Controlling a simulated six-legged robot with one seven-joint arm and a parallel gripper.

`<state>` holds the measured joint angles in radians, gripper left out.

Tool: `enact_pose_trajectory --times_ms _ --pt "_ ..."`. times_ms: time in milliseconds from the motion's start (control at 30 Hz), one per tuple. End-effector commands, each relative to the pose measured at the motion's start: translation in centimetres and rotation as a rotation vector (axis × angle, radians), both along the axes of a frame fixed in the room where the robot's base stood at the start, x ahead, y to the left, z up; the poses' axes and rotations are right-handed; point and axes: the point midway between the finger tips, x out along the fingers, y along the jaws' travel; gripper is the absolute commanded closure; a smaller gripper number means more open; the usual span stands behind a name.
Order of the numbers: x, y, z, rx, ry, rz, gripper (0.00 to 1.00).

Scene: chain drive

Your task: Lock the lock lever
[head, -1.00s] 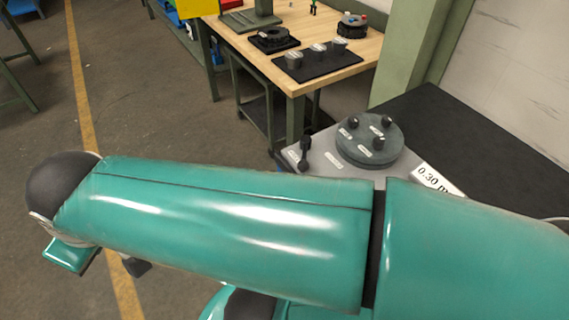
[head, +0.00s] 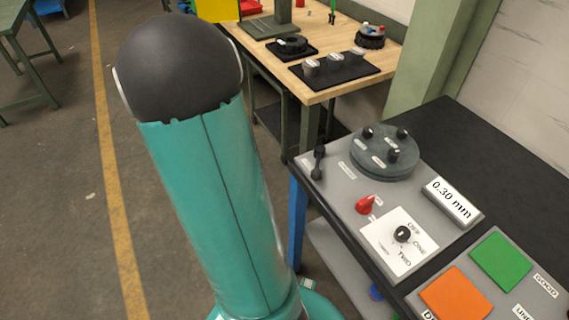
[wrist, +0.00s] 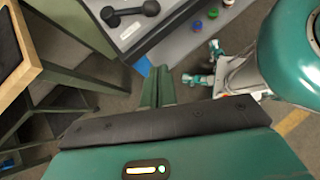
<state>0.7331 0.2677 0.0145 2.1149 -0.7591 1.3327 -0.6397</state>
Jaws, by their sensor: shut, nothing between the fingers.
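The lock lever is most likely the black lever (head: 318,162) with rounded ends at the far left corner of the grey panel (head: 340,190); its label is too small to read. In the wrist view the black lever (wrist: 130,14) lies at the top left, above and left of my gripper (wrist: 157,75). My gripper's two green fingers are together, with nothing between them, apart from the lever. In the head view my arm stands at left of the panel and my gripper does not show.
The panel also carries a round grey disc (head: 384,152) with black knobs, a red pointer knob (head: 365,204), a black selector knob (head: 402,234) and a 0.30 mm block (head: 452,200). Green (head: 501,260) and orange (head: 455,292) pads are nearby. A wooden workbench (head: 317,95) stands behind.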

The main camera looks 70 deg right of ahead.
Motion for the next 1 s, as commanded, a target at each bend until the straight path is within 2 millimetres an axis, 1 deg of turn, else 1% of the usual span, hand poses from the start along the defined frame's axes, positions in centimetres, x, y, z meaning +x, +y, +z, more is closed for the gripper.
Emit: enact_pose_trajectory --times_ms 33,100,433,567,667,1000 --pt "-0.4 -0.5 -0.4 0.01 0.023 -0.002 1.0" --pt "-0.7 -0.9 -0.5 0.016 0.039 0.001 1.0" --pt "-0.8 -0.9 -0.5 0.016 0.04 0.002 1.0" --pt "-1.4 -1.1 -1.0 0.017 0.041 0.0 1.0" --pt "-2.4 -1.4 -1.9 0.019 0.042 -0.001 1.0" --pt "-7.2 -3.2 -6.1 0.017 0.041 -0.002 1.0"
